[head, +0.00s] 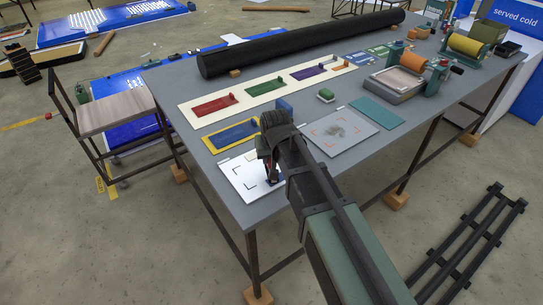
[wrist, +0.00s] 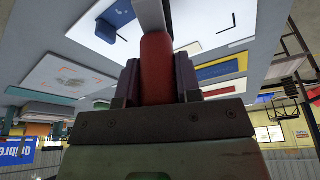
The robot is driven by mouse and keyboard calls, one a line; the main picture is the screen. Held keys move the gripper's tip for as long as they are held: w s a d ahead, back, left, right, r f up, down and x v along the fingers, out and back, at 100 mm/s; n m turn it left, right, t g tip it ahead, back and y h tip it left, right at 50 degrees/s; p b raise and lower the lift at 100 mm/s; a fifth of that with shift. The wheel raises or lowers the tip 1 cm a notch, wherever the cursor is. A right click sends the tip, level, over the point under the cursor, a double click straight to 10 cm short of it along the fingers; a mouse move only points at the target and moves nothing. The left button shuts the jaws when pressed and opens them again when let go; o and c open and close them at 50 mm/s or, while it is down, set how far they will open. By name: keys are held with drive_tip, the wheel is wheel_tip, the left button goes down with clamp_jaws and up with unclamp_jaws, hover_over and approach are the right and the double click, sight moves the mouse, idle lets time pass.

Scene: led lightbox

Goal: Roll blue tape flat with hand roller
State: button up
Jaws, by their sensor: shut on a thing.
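My gripper (head: 267,158) is over the white board with black corner marks (head: 238,178), at the near left of the grey table. In the wrist view its two fingers are shut on an upright red handle (wrist: 157,72). A pale part of this hand roller (wrist: 153,14) extends from the handle towards the board. The roller's working end is cut off by the wrist frame, so I cannot tell if it touches the board. Blue tape (wrist: 116,14) shows on the white board beside the roller in the wrist view. My arm hides part of the board in the head view.
A blue panel with a yellow frame (head: 231,135) lies behind the board. A grey plate with orange corner marks (head: 340,131) lies to the right. A cream strip with coloured panels (head: 190,119) and a long black roll (head: 300,45) lie further back.

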drive_tip(key=shift+r+p, duration=1.15)
drive_tip(key=shift+r, duration=0.55)
wheel_tip(320, 180, up, 3)
drive_tip(key=p, duration=0.3)
drive_tip(key=shift+r, duration=0.1)
drive_tip(key=shift+f, duration=0.2)
drive_tip(key=shift+f+b, duration=0.55)
drive_tip(key=shift+b, duration=0.05)
drive_tip(key=shift+f, duration=0.1)
